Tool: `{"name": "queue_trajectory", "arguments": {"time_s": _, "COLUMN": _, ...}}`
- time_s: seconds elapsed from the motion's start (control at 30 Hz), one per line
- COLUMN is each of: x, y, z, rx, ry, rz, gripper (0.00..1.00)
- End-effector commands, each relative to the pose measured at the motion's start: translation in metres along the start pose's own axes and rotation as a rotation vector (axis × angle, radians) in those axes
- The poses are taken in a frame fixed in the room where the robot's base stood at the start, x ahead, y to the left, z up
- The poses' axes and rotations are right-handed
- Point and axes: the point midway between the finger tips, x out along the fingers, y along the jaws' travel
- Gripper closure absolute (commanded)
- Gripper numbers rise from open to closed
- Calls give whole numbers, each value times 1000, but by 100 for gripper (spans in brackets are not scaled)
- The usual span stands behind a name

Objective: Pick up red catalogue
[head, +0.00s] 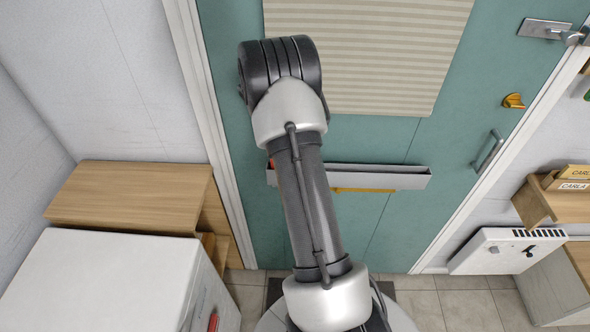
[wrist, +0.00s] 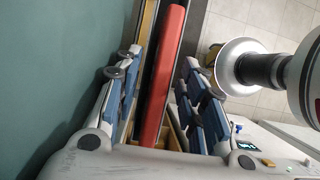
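The red catalogue (wrist: 166,75) shows in the wrist view as a long red strip seen edge-on, in a narrow grey holder on the teal door. In the head view my arm covers most of it; a small red patch (head: 271,164) shows at the holder's left end. My gripper (wrist: 160,62) is open, one blue-padded finger on each side of the catalogue and holder. A gap shows at the left finger; the right finger is closer, and contact there cannot be told. The gripper is hidden behind my arm in the head view.
The grey holder (head: 390,178) spans the door (head: 385,135), with a yellow strip (head: 362,190) below it. A door handle (head: 488,152) is at right. A white cabinet (head: 110,275) and wooden shelf (head: 130,192) stand left; a white heater (head: 507,250) and wooden shelf (head: 560,205) stand right.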

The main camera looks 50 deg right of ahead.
Motion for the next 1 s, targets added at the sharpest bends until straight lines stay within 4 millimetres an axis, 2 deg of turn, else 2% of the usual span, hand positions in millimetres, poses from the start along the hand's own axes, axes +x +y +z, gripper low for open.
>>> {"name": "queue_trajectory", "arguments": {"time_s": 0.7, "x": 5, "y": 0, "z": -2, "rx": 0, "ry": 0, "rz": -1, "gripper": 63}}
{"name": "queue_trajectory", "arguments": {"time_s": 1.0, "x": 5, "y": 0, "z": -2, "rx": 0, "ry": 0, "rz": -1, "gripper": 83}}
